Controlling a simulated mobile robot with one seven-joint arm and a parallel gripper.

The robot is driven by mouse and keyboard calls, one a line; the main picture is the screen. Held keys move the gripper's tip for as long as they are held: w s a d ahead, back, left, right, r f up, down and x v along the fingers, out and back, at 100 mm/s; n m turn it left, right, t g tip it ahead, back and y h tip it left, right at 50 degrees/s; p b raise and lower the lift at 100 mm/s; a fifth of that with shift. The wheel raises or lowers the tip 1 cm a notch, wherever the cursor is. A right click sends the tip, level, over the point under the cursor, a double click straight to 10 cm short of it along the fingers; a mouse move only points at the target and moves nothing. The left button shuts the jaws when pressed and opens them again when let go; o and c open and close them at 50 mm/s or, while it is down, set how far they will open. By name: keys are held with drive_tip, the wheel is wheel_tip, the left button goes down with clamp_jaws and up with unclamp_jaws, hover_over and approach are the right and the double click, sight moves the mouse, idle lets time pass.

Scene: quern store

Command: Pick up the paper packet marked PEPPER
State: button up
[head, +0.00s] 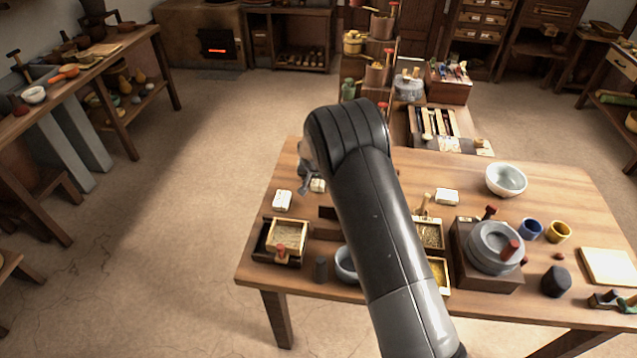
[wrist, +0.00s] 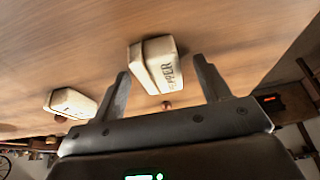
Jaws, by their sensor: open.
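The cream paper packet marked PEPPER (wrist: 155,65) lies on the wooden table in the wrist view, with its lettering toward the right. My gripper (wrist: 160,68) is open and empty, its two fingers apart on either side of the packet in the picture; I cannot tell how far above it they are. In the head view the PEPPER packet appears to be the left one (head: 282,200), its lettering unreadable there. My gripper (head: 305,183) shows beside it, mostly hidden by my arm. A second pale packet (wrist: 70,103) lies to the left in the wrist view and also shows in the head view (head: 317,185).
Another pale packet (head: 447,196) lies right of my arm, near a white bowl (head: 506,180). A stone quern (head: 495,247) and two cups stand at the right.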

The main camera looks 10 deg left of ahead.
drive_tip(key=shift+c, duration=0.2)
drive_tip(key=c, duration=1)
drive_tip(key=shift+r, duration=0.15)
